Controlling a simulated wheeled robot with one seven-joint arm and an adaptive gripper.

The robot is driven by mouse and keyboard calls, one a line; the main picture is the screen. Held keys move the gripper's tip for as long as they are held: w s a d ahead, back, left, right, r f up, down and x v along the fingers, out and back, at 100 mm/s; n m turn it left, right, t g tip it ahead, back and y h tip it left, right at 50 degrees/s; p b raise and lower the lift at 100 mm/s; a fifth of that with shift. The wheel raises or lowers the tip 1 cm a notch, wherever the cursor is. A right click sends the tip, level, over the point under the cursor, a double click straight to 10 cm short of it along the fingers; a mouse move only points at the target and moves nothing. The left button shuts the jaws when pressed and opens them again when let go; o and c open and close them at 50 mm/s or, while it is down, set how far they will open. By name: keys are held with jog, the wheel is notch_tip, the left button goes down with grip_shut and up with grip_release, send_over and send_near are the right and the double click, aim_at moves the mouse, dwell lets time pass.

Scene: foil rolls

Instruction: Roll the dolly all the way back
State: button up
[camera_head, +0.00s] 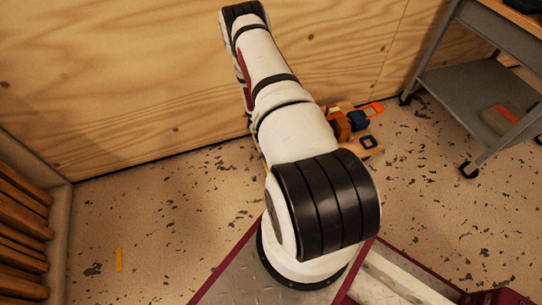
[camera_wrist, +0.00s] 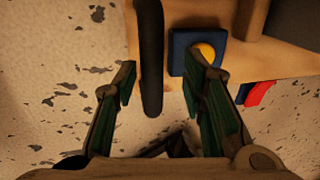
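The dolly looks to be the low light-wood platform (camera_head: 377,153) on the floor near the wall, partly hidden by my arm in the head view. In the wrist view its wooden deck (camera_wrist: 275,62) fills the upper right. A dark rounded upright bar (camera_wrist: 151,60) stands at the deck's left edge; I cannot tell for sure if it is the dolly's handle. My gripper (camera_wrist: 157,72) is open, with a finger on each side of this bar and gaps showing. My gripper is hidden in the head view.
A red item (camera_wrist: 259,93) shows farther right. A grey wheeled cart (camera_head: 480,90) stands at the right. Wooden slats (camera_head: 22,225) are at the left.

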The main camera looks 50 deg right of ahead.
jog(key=v, duration=1.2)
jog(key=shift+s, duration=0.1)
